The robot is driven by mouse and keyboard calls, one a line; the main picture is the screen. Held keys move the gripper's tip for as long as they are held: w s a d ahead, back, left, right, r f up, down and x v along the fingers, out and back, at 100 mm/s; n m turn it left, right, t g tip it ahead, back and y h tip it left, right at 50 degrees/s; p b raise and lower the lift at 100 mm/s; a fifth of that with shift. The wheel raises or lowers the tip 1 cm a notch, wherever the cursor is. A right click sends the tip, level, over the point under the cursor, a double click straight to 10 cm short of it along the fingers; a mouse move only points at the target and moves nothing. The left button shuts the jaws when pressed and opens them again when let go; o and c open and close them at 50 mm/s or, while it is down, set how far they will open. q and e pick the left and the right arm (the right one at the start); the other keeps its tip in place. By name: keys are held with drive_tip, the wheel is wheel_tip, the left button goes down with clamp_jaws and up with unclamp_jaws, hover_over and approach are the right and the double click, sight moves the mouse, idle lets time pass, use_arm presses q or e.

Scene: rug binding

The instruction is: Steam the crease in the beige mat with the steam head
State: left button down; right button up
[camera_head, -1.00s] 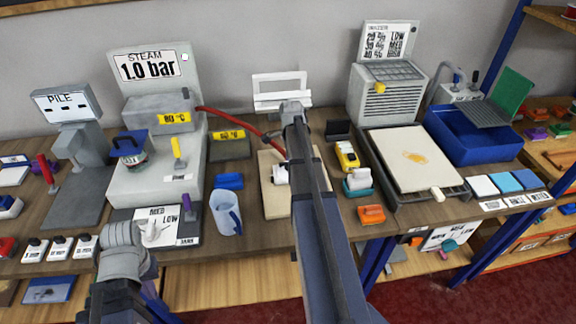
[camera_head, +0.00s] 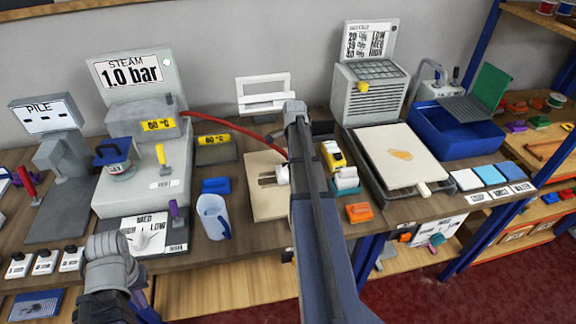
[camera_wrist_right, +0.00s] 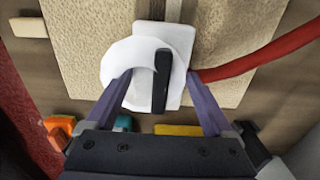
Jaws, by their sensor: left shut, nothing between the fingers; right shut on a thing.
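The beige mat (camera_head: 262,205) lies on the bench, partly behind my right arm; its textured surface shows in the wrist view (camera_wrist_right: 88,62). The white steam head (camera_wrist_right: 174,45) has a black bar and a red hose. My right gripper (camera_wrist_right: 160,88) is shut on the steam head, over the mat; I cannot tell whether it touches the mat. In the head view the steam head (camera_head: 282,174) shows beside my arm, which hides the right gripper. I cannot make out the crease. My left gripper (camera_head: 107,248) is shut and empty at the front left, near the dial plate.
The steam unit (camera_head: 145,150) stands at left, with the red hose (camera_head: 215,119) running from it. A jug (camera_head: 212,215) and a blue block (camera_head: 216,185) are left of the mat. Small coloured tools and a tray with a pale pad (camera_head: 400,165) are to the right.

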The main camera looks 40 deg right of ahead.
drive_tip(key=shift+s+d, duration=0.3)
drive_tip(key=shift+d, duration=0.15)
drive_tip(key=shift+s+d, duration=0.45)
drive_tip(key=shift+d, duration=0.4)
drive_tip(key=shift+s+d, duration=0.4)
drive_tip(key=shift+d, duration=0.4)
drive_tip(key=shift+w+a, duration=0.1)
drive_tip(key=shift+w+a, duration=0.35)
drive_tip(key=shift+a, duration=0.45)
drive_tip(key=shift+w+a, duration=0.35)
drive_tip(key=shift+a, duration=0.4)
drive_tip(key=shift+w+a+f, duration=0.1)
drive_tip(key=shift+a, duration=0.1)
